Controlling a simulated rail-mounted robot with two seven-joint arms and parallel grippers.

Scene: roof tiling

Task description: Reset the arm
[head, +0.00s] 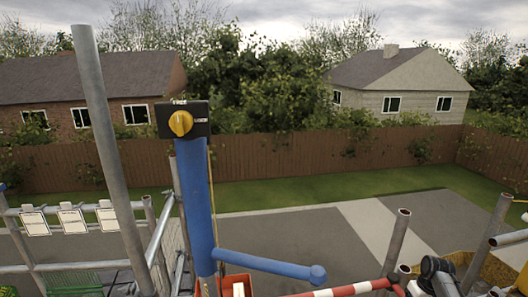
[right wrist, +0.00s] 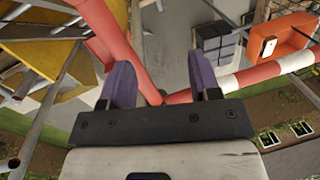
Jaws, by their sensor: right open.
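My right gripper (right wrist: 162,85) shows in the right wrist view with its two purple fingers spread apart. It is open, and nothing is held between the fingers. A red-orange bar (right wrist: 115,40) runs down behind the gap between them; I cannot tell how far beyond the fingertips it is. In the head view, a dark joint and pale link at the lower right edge seem to be part of my right arm, and its fingers cannot be made out there. My left gripper is in neither view.
A blue post (head: 197,200) carries a black box with a yellow knob (head: 180,123) and a blue side bar (head: 270,265). A red-and-white rail (head: 345,290) and grey scaffold tubes (head: 395,240) stand near my right arm. An orange tray (right wrist: 275,45) shows in the wrist view.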

